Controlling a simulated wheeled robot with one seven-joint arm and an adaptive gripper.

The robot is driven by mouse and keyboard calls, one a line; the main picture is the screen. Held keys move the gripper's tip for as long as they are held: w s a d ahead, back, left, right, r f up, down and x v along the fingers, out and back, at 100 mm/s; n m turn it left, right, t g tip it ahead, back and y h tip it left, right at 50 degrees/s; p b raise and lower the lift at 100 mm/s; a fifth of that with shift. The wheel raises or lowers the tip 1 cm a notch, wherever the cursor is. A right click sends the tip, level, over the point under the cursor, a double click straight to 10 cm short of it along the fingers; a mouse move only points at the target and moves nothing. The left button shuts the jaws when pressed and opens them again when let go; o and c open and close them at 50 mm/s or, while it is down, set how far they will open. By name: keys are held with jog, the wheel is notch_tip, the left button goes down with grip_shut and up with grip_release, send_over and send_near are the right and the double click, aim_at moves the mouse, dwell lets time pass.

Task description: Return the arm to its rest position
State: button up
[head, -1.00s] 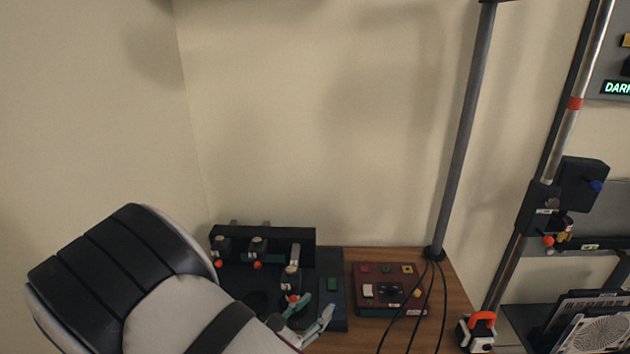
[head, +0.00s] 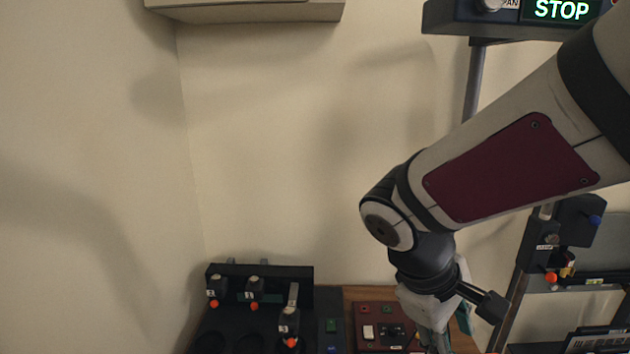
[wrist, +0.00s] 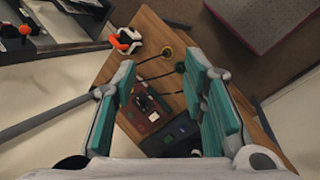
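My arm reaches in from the upper right of the head view and bends down at its wrist. My gripper (head: 438,338) hangs at the lower edge there, in front of the right part of the wooden table, partly cut off. In the wrist view my gripper (wrist: 160,78) shows two teal-padded fingers spread wide apart. Nothing is held between them. The dark red control box (head: 380,326) lies below and beyond the fingers; it also shows in the wrist view (wrist: 145,108), apart from them.
A black fixture (head: 260,275) with several numbered, orange-tipped clamps stands at the lower left. A grey post (head: 474,85) and a display reading STOP (head: 562,10) are near my arm. An orange-and-white object (wrist: 125,40) sits by the table edge. The left wall area is clear.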

jog(key=s+r+m+t+y, duration=0.4)
jog(key=s+r+m+y, duration=0.1)
jog(key=s+r+m, duration=0.2)
jog(key=shift+s+r+m+t, duration=0.3)
jog(key=shift+s+r, duration=0.25)
jog(key=shift+r, duration=0.35)
jog(key=shift+o, duration=0.6)
jog(key=shift+w+a, duration=0.1)
dwell(0.5)
